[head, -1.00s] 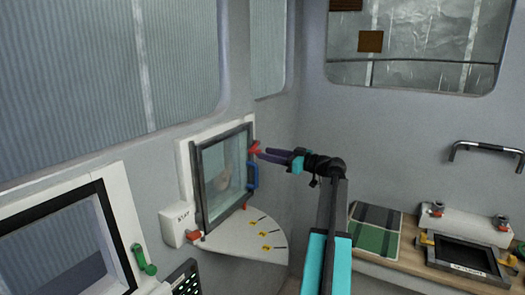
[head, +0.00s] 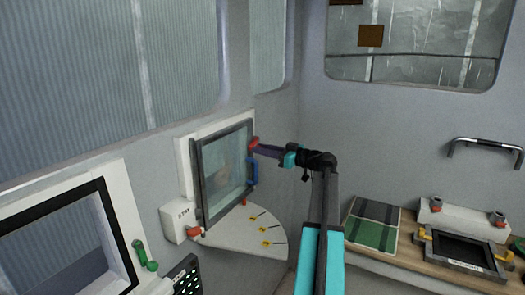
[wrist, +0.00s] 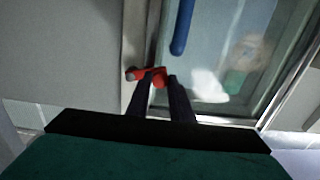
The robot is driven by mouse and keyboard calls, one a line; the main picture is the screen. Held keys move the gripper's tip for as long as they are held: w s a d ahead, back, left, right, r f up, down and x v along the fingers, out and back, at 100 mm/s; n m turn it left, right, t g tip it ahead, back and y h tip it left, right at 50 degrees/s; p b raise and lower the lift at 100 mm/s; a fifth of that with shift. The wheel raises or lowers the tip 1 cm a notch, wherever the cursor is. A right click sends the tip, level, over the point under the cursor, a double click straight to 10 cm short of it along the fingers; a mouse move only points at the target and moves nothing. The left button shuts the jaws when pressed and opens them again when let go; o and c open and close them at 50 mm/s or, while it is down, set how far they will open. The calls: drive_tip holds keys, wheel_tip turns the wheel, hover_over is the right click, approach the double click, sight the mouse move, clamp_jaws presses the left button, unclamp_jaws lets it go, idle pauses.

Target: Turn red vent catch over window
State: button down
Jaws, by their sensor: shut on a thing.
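The red vent catch (head: 254,143) sits at the upper right edge of the small framed window (head: 225,172) on the left wall. My gripper (head: 262,149) reaches it from the right with its dark fingers. In the wrist view the red catch (wrist: 150,75) shows between and beyond the fingertips, and my gripper (wrist: 162,82) is shut on it. A blue handle (head: 253,173) is on the same frame edge just below the catch; it also shows in the wrist view (wrist: 182,28). The fingers hide part of the catch.
A pale quarter-round plate (head: 245,234) with yellow marks lies under the window, beside a white box labelled STAY (head: 178,222). A second window (head: 65,245) with a green handle (head: 143,257) is at lower left. A wooden counter (head: 400,250) runs along the right.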

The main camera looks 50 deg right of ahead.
drive_tip(key=shift+m+b, duration=0.3)
drive_tip(key=shift+b, duration=0.4)
drive_tip(key=shift+r+m+b, duration=0.15)
drive_tip(key=shift+m+b, duration=0.15)
drive_tip(key=shift+b, duration=0.3)
drive_tip(key=shift+r+m+b, duration=0.65)
drive_tip(key=shift+m+b, duration=0.45)
drive_tip(key=shift+b, duration=0.2)
drive_tip(key=c, duration=1.6)
unclamp_jaws()
